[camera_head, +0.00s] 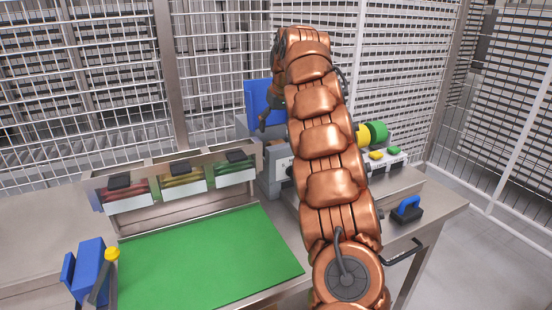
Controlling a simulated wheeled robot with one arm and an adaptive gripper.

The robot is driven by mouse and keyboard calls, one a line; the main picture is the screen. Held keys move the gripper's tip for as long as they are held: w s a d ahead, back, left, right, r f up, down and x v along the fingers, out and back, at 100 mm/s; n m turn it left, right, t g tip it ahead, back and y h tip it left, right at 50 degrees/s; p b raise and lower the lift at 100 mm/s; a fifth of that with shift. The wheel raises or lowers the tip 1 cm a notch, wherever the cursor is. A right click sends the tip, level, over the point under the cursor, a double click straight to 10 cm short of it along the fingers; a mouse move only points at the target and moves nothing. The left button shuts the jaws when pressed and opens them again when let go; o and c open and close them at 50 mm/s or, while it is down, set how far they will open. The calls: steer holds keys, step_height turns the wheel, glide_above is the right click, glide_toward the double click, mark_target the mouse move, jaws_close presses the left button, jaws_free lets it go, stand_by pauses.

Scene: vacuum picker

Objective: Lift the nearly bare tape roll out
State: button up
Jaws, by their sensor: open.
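My copper-coloured arm reaches up and away through the middle of the view and bends down at its far end. Part of what looks like my gripper (265,118) shows there, in front of a blue panel (258,101); it is small and partly hidden by the arm, and I see nothing held in it. I cannot make out a nearly bare tape roll for certain. A green round piece (378,131) and a yellow one (363,136) sit side by side just right of the arm, over the grey machine; the arm covers what lies to their left.
A green mat (205,262) lies clear on the bench. Behind it, a rack (172,181) holds red, yellow and green contents. A blue block (90,268) stands front left, a blue handle (408,207) at right. Wire mesh fencing (220,60) closes off the back.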

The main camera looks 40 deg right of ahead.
mark_target(276, 141)
steer(key=shift+d+f, duration=0.25)
steer(key=shift+d, duration=0.25)
steer(key=shift+d+f, duration=0.25)
steer(key=shift+d, duration=0.2)
steer(key=shift+p+x, duration=0.55)
steer(key=shift+x, duration=3.15)
steer(key=shift+c, duration=0.3)
steer(key=c, duration=1.2)
steer(key=shift+r, duration=0.1)
step_height(276, 141, up, 8)
steer(key=shift+a+r+p, duration=0.1)
steer(key=shift+r+p, duration=0.15)
steer(key=shift+p, duration=0.3)
steer(key=shift+r, duration=0.65)
